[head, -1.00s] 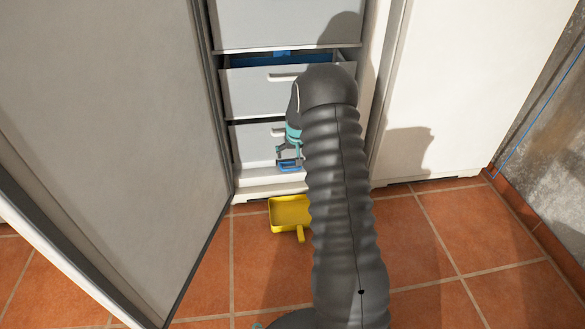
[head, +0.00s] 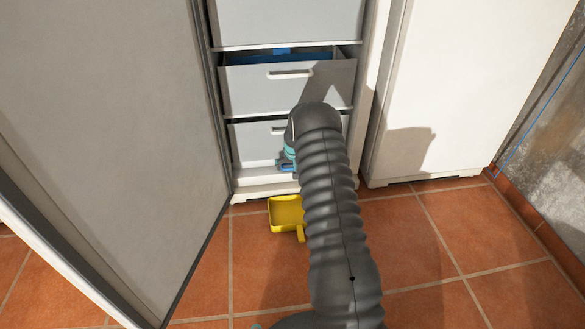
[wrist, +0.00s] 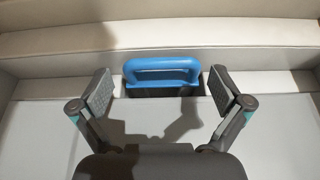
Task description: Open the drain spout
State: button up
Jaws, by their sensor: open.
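The drain spout is a blue loop-shaped piece (wrist: 162,64) in a dark recess in the white base of the open cabinet, below the drawers. In the wrist view it lies ahead, between the fingertips of my gripper (wrist: 162,92). The gripper is open, with one finger on each side of the spout and a clear gap to each. In the head view a blue bit of the spout (head: 286,168) shows at the cabinet's base, and my arm hides most of the gripper.
A yellow scoop-like tray (head: 285,213) lies on the tiled floor before the cabinet. The open cabinet door (head: 110,130) stands at the left. Grey drawers (head: 250,90) are stacked above the base, the middle one slightly out. A white cabinet (head: 470,90) stands at the right.

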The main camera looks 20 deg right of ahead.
jog(key=shift+w+f, duration=0.15)
jog(key=shift+f, duration=0.2)
